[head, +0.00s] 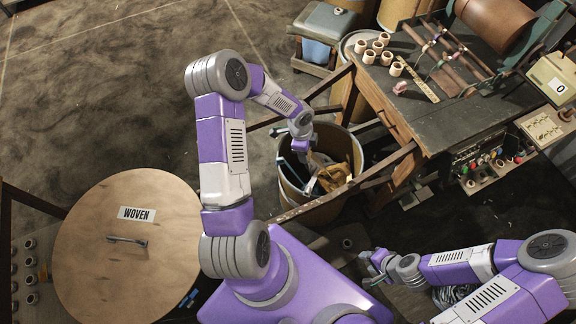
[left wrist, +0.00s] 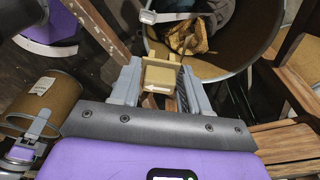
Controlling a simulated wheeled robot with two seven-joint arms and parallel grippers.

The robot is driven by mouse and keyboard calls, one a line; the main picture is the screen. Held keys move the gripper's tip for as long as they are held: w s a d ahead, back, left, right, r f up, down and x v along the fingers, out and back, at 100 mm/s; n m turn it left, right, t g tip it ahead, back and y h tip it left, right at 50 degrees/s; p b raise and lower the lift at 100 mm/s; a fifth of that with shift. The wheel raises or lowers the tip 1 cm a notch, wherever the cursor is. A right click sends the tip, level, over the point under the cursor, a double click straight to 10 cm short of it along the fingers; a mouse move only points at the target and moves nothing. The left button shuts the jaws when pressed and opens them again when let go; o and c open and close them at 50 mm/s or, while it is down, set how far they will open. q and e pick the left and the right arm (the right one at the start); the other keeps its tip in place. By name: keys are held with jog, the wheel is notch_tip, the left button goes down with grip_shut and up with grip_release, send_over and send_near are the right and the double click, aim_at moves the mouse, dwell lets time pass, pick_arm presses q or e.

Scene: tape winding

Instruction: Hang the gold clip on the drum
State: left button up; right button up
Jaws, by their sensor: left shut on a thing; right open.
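My left gripper (head: 314,180) is over the near side of an open round fibre drum (head: 352,148). In the left wrist view my left gripper (left wrist: 161,85) is shut on a tan-gold block-like piece, the gold clip (left wrist: 160,76). The clip is hard to make out in the head view. The drum also shows in the left wrist view (left wrist: 238,66), just beyond the fingers, with a pale metal latch on its rim. I cannot tell whether the clip touches the rim. My right gripper (head: 374,266) is open and empty, low and away from the drum.
Tan crumpled material and dark scraps lie in the drum. A workbench (head: 425,100) with several small spools and a brown roller (head: 493,22) stands at right. A wooden rail passes close to the drum. A round lid marked WOVEN (head: 125,255) is at left.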

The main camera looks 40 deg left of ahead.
aim_at(289, 180)
pick_arm(q)
jog(key=a+f+m+b, duration=0.2)
jog(key=f+b, duration=0.1)
jog(key=f, duration=0.5)
jog(key=s+a+f+m+b, duration=0.1)
jog(key=f+b, duration=0.3)
jog(key=f, duration=0.4)
jog(key=s+a+f+m+g+b, duration=0.1)
jog(key=a+f+m+b, duration=0.1)
jog(key=f, duration=0.6)
jog(key=shift+s+a+m+b, duration=0.1)
jog(key=shift+a+m+b, duration=0.2)
jog(key=shift+m+b, duration=0.75)
jog(key=shift+n, duration=0.25)
jog(key=o, duration=1.1)
jog(key=r, duration=0.2)
jog(key=r+p, duration=0.1)
jog(key=r, duration=0.2)
jog(key=a+r+p, duration=0.1)
jog(key=r, duration=0.1)
jog(key=shift+r, duration=0.25)
